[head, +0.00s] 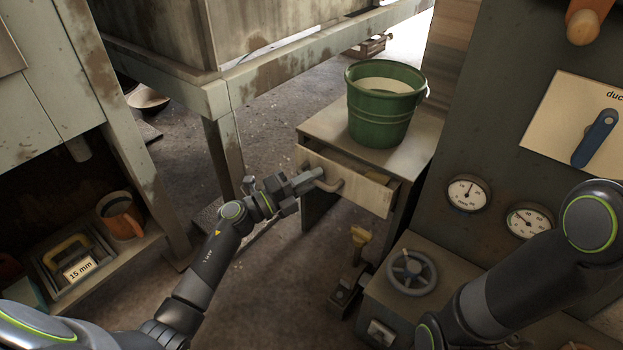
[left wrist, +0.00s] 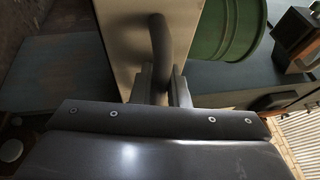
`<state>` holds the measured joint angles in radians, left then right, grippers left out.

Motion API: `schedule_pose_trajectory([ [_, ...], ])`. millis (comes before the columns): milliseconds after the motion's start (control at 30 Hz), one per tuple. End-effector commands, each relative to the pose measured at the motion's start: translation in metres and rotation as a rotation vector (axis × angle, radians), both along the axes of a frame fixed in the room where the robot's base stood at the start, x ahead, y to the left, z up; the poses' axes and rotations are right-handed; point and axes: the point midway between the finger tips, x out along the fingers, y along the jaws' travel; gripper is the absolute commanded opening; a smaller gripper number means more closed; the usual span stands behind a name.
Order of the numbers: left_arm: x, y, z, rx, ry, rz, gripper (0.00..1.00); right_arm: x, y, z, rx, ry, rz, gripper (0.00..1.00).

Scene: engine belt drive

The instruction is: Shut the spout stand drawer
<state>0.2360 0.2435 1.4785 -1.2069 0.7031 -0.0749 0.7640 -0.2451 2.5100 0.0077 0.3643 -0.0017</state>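The spout stand (head: 318,122) is a small table, and its drawer (head: 350,183) stands partly open, with its front pulled out from under the top. Something yellowish shows inside the drawer's right end. A curved handle (head: 330,184) is on the drawer front; it also shows in the left wrist view (left wrist: 160,40). My left gripper (head: 312,180) is at the handle. In the left wrist view its two fingers (left wrist: 164,88) lie close on either side of the handle's lower end, seemingly shut on it. My right arm shows at the lower right, but its gripper is out of view.
A green bucket (head: 382,108) stands on the stand's top. A grey cabinet with gauges (head: 468,194) and a handwheel (head: 411,272) is close on the right. An orange mug (head: 121,216) sits on a left shelf.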

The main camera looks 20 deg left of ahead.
Motion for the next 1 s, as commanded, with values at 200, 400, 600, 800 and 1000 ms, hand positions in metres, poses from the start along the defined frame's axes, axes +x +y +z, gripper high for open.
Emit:
schedule_pose_trajectory([
  [200, 0.000, 0.000, -0.001, 0.001, 0.001, 0.000, 0.00, 0.000, 0.000, 0.000, 0.000, 0.000, 0.000, 0.36],
  [400, 0.014, -0.004, 0.000, -0.001, 0.000, 0.000, 0.00, 0.000, 0.000, -0.001, 0.000, 0.000, 0.000, 0.36],
  [600, 0.034, -0.012, -0.001, 0.001, 0.002, 0.001, 0.00, 0.000, 0.000, -0.003, 0.000, 0.001, 0.000, 0.36],
  [800, 0.037, -0.012, -0.001, 0.001, 0.001, 0.004, 0.00, 0.000, 0.000, -0.002, 0.001, 0.002, 0.001, 0.36],
  [1000, 0.038, -0.012, 0.000, 0.002, 0.000, 0.005, 0.23, 0.000, 0.000, -0.002, 0.002, 0.003, 0.002, 0.36],
])
